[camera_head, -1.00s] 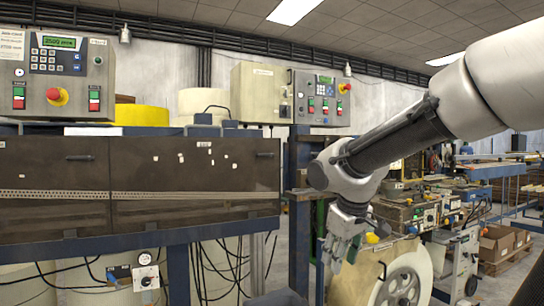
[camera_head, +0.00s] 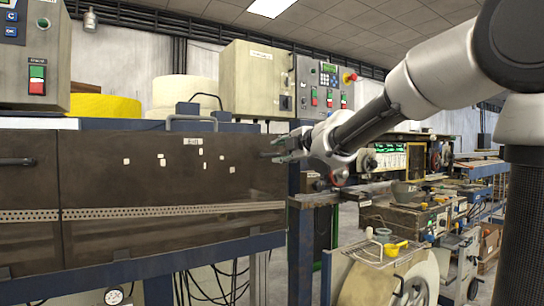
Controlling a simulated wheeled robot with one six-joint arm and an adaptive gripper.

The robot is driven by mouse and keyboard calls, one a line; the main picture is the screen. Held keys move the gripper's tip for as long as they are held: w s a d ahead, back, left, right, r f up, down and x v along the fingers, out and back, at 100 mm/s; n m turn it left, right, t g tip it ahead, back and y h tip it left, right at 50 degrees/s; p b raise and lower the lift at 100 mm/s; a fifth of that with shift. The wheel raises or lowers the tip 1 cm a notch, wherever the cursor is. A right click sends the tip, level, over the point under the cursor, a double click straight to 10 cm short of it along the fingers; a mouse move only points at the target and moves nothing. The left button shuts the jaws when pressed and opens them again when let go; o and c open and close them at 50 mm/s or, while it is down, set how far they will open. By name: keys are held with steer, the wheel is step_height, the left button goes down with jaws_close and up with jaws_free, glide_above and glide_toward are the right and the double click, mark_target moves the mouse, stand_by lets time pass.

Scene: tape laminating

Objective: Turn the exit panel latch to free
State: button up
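The exit panel (camera_head: 200,170) is the dark brown front at left centre, with small white marks on it and a perforated strip along its lower part. Its latch (camera_head: 267,154) is a small dark bar at the panel's right end, partly hidden by my gripper. My gripper (camera_head: 281,149) points left at the panel's right edge, with its fingers apart above and below the latch's level. I cannot tell whether the fingers touch the latch. Nothing else shows between them.
A beige control box (camera_head: 255,80) stands above the panel's right end. A yellow roll (camera_head: 105,107) sits behind the panel. A bench with a yellow scoop (camera_head: 395,248) and a large pale reel (camera_head: 400,285) stand at lower right. Cables hang below the panel.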

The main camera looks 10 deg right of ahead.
mark_target(269, 155)
steer(key=x, duration=0.8)
steer(key=shift+s, duration=0.1)
jaws_close()
